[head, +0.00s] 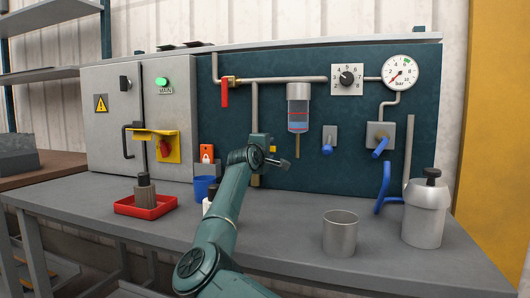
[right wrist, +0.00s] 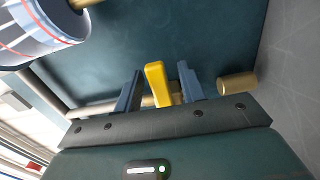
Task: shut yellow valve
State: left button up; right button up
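The yellow valve handle (right wrist: 157,82) shows in the right wrist view, in front of a brass-coloured pipe (right wrist: 100,108). My right gripper (right wrist: 160,88) is open, with one finger on each side of the handle and a visible gap on both sides. In the head view the right gripper (head: 283,162) is at the lower part of the dark panel, beneath the clear filter bowl. My left gripper is not in view.
A red valve handle (head: 225,94) hangs on the upper pipe. The filter bowl (head: 298,108) is close above my right gripper and also shows in the wrist view (right wrist: 38,28). A metal cup (head: 340,233), a lidded canister (head: 426,212) and a red tray (head: 146,206) stand on the bench.

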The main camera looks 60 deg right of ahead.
jog(key=v, duration=1.3)
